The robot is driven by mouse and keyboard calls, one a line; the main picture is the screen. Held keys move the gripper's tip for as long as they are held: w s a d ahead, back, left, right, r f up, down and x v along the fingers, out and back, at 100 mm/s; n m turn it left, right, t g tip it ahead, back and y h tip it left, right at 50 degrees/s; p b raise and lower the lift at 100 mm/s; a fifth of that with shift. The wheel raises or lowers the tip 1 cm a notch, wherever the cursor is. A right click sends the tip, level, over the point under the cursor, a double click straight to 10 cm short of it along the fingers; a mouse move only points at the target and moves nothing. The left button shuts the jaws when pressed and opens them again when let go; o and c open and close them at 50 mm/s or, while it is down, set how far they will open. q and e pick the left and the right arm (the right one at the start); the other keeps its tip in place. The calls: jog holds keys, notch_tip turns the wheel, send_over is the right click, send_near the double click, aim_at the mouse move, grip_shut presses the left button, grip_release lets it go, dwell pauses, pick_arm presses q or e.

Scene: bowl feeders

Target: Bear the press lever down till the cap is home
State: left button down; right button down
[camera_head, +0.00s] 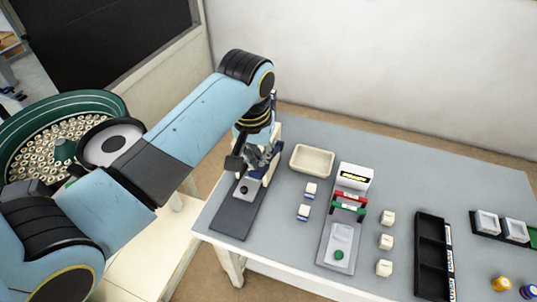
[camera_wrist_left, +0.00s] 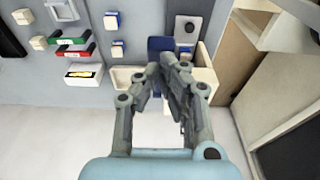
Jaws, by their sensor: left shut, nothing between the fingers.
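The press stands at the table's left end, with a dark base plate (camera_head: 236,217) and a cream and blue upright partly behind my left gripper (camera_head: 261,157). A dark round part (camera_head: 244,190) sits on a light seat on the base; I cannot tell how far any cap is down. A dark block (camera_head: 234,163) juts out left of the gripper; I cannot tell if it is the lever's end. In the left wrist view the gripper (camera_wrist_left: 167,58) is shut and empty, its fingertips over the press's blue part (camera_wrist_left: 158,45). Contact with the lever cannot be made out.
A cream tray (camera_head: 312,160) stands right of the press, with two small blue-and-white blocks (camera_head: 304,212) near it. Further right are a grey fixture (camera_head: 329,245), white cubes (camera_head: 386,242) and a black compartment tray (camera_head: 431,262). A green bowl feeder (camera_head: 105,98) stands at the left.

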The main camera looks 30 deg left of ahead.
aim_at(259, 168)
pick_arm(q)
jog(key=shift+f, duration=0.55)
jog(key=shift+f+b, duration=0.45)
jog(key=shift+f, duration=0.65)
jog(key=shift+s+f, duration=0.1)
jog(key=shift+f, duration=0.1)
jog(key=f, duration=0.1)
jog(key=s+f, duration=0.1)
jog(key=f, duration=0.1)
jog(key=shift+d, duration=0.1)
